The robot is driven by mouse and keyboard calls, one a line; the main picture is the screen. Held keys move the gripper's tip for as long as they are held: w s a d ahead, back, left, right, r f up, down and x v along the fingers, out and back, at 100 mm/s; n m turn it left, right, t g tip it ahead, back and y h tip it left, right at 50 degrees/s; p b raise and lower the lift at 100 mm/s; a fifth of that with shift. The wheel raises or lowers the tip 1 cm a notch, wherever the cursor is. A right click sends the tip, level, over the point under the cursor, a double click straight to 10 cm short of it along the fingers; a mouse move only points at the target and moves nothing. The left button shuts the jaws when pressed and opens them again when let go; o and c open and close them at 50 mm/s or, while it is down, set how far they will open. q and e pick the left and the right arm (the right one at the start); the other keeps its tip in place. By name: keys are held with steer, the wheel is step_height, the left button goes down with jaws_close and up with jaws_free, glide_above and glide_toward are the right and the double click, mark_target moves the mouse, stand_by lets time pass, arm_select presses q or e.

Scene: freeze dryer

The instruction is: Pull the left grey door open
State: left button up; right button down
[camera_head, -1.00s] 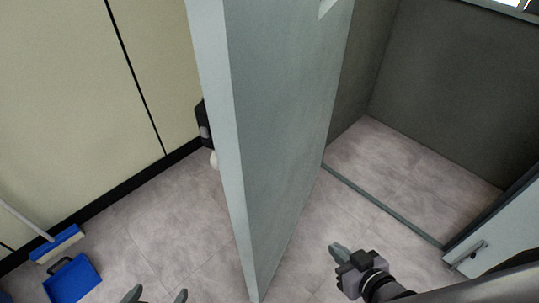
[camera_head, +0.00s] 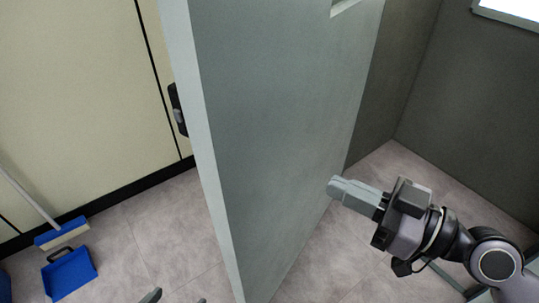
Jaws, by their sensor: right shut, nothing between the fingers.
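The left grey door (camera_head: 270,110) stands swung open, edge towards me, in the middle of the view. A black handle or latch (camera_head: 178,110) shows just left of its edge. My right gripper (camera_head: 336,187) is shut and empty, with its fingertips at or close to the door's inner face; whether they touch I cannot tell. My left gripper (camera_head: 174,299) shows only as two fingertips, apart, at the bottom edge, left of the door. The rest of it is out of frame.
A blue dustpan (camera_head: 70,275) and a broom (camera_head: 62,233) are on the floor at the left, by a cream wall (camera_head: 75,90). Bare tiled floor (camera_head: 165,225) lies between them and the door. The dark grey interior (camera_head: 470,120) opens at the right.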

steer(key=p, duration=0.4)
glide_toward(253, 149)
steer(key=x, duration=0.5)
steer(key=shift+a, duration=0.1)
arm_select(q)
steer(key=shift+s+a+r, duration=0.15)
steer(key=shift+a+r, duration=0.1)
steer(key=shift+r, duration=0.55)
steer(key=shift+s+a+r, duration=0.15)
steer(key=shift+a+r, duration=0.05)
steer(key=shift+r, duration=0.55)
arm_select(e)
steer(key=shift+x, duration=0.85)
steer(key=shift+w, duration=0.1)
